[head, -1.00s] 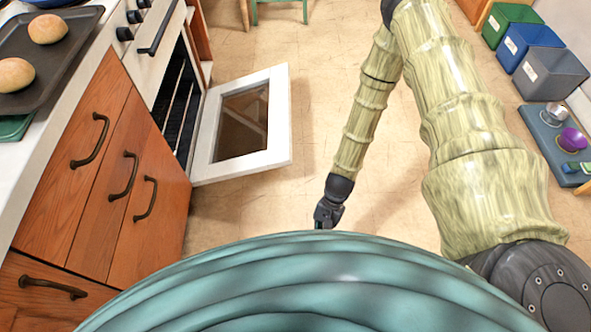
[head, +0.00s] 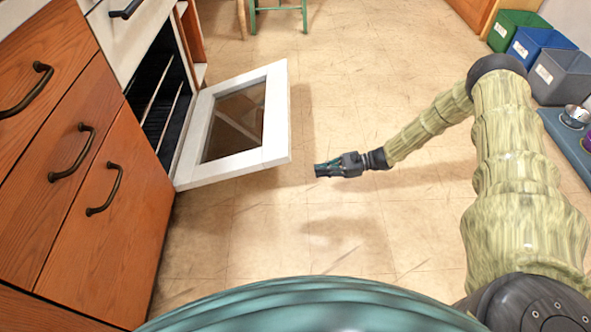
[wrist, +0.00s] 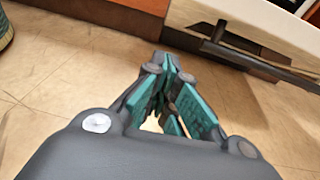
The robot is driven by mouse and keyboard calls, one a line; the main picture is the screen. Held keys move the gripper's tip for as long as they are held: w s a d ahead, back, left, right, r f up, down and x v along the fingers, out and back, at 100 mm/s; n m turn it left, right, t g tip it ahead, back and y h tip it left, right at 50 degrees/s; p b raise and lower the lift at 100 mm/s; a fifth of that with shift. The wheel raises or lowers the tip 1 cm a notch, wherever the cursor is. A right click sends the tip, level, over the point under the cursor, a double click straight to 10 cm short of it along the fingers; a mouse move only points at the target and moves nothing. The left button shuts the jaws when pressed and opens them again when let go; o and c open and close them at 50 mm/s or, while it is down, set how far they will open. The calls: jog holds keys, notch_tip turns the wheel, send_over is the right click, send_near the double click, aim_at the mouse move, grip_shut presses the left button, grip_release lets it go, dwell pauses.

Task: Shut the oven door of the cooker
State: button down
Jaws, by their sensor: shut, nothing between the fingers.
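The oven door (head: 273,110), a white frame around a dark glass pane, stands open and juts out from the cooker (head: 124,38) on the left of the head view. The dark oven inside with its racks shows behind it. My gripper (head: 319,169) is shut and empty, just right of the door's outer edge, pointing left toward it with a visible gap in the picture. In the wrist view my gripper's teal fingers (wrist: 168,64) are closed together at the tips. A white panel with a dark bar (wrist: 235,50) lies beyond them; I cannot tell which part it is.
Wooden drawer fronts (head: 110,235) with dark handles stand at the left. Green, blue and grey bins (head: 558,75) line the right wall beside a blue-grey tray (head: 562,135). A green-legged stool (head: 279,8) is at the back. The tiled floor (head: 390,90) between is clear.

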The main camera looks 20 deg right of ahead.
jog(key=w+a+r+t+b, duration=0.1)
jog(key=w+a+r+b, duration=0.2)
jog(key=w+a+b, duration=0.2)
jog(key=shift+a+m+y, duration=0.3)
jog(key=shift+a, duration=1.35)
jog(key=shift+r, duration=0.15)
